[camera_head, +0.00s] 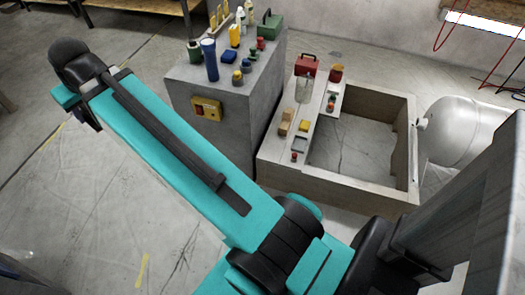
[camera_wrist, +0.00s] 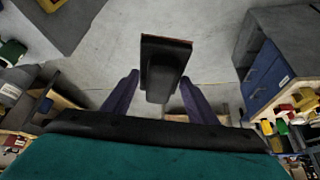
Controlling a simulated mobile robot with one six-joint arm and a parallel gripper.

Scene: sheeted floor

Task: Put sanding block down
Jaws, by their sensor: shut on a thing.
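The sanding block (camera_wrist: 165,52) is a dark block with a thin reddish edge, seen in the wrist view. It is held out in front of my gripper (camera_wrist: 160,97), whose two purple fingers stand on either side of its narrower dark part. My gripper is shut on it. Grey floor shows behind the block, and the block looks clear of other things. In the head view my teal arm reaches to the upper left, and I cannot make out the gripper or the block there.
A grey cabinet (camera_head: 238,117) carries several bottles and cans. Beside it, a low rectangular frame (camera_head: 340,185) has small items on its left ledge. A pale tank (camera_head: 465,132) stands right. A blue-grey cabinet (camera_wrist: 268,75) is at right in the wrist view. Open floor (camera_head: 40,190) lies left.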

